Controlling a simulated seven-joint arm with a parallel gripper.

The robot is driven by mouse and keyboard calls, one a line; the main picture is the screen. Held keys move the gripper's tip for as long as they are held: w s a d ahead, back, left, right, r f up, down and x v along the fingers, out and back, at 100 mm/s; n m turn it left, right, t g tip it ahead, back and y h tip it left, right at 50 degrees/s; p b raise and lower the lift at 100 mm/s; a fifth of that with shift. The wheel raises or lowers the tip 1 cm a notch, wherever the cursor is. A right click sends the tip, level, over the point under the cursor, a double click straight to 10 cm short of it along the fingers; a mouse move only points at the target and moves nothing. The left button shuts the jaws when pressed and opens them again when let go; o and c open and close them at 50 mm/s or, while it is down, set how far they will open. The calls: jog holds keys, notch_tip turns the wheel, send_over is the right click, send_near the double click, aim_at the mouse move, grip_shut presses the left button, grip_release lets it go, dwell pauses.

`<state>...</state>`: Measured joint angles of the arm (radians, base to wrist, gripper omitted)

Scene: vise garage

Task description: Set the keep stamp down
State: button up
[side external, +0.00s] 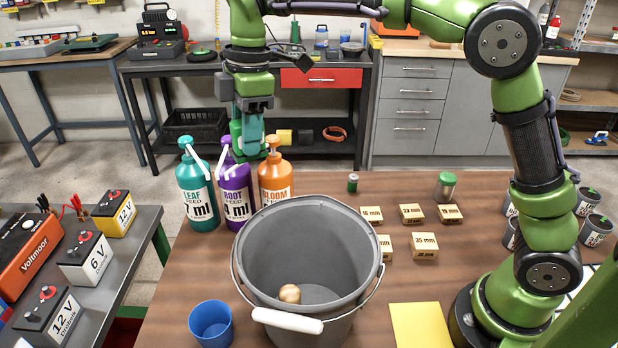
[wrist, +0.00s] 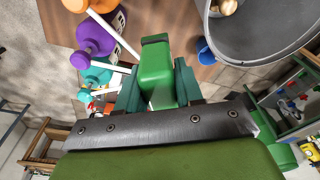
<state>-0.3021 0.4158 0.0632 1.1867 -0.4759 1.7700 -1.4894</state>
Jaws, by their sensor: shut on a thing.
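My gripper (side external: 250,130) is raised behind the row of pump bottles, near the far left edge of the wooden table. In the wrist view, my gripper (wrist: 158,92) is shut on a green block-like thing with a dark end, apparently the keep stamp (wrist: 157,72). Its marking face cannot be read. In the side view, the bottles and the fingers partly hide the held thing, and it seems to be clear of the tabletop. A yellow square sheet (side external: 420,326) lies flat at the table's front, beside my base.
Teal (side external: 198,190), purple (side external: 236,195) and orange (side external: 275,180) pump bottles stand close to my gripper. A large grey bucket (side external: 262,235) holds a small round ball. A blue cup (side external: 211,325) and several wooden millimetre blocks (side external: 425,247) stand around it. Batteries (side external: 86,258) fill the left bench.

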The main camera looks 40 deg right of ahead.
jog(key=s+d+f+m, duration=0.2)
jog(key=d+f, duration=0.4)
jog(key=f, duration=0.1)
jog(key=s+d+f+m, duration=0.1)
jog(key=d+f+m, duration=0.1)
jog(key=d+f, duration=0.5)
jog(key=s+d+f+m, duration=0.1)
jog(key=s+d+f, duration=0.1)
jog(key=d+f, duration=0.4)
jog(key=shift+s+d+f+m+t, duration=0.3)
jog(key=shift+s+d+f+m, duration=0.05)
jog(key=shift+d+f+m, duration=0.05)
jog(key=w, duration=0.5)
jog(key=w+f, duration=0.1)
jog(key=w, duration=0.9)
jog(key=shift+w+d+f, duration=0.1)
jog(key=shift+d+f, duration=0.15)
jog(key=shift+d, duration=0.15)
jog(key=shift+w+f, duration=0.2)
jog(key=shift+f, duration=1.55)
jog(key=shift+f, duration=0.15)
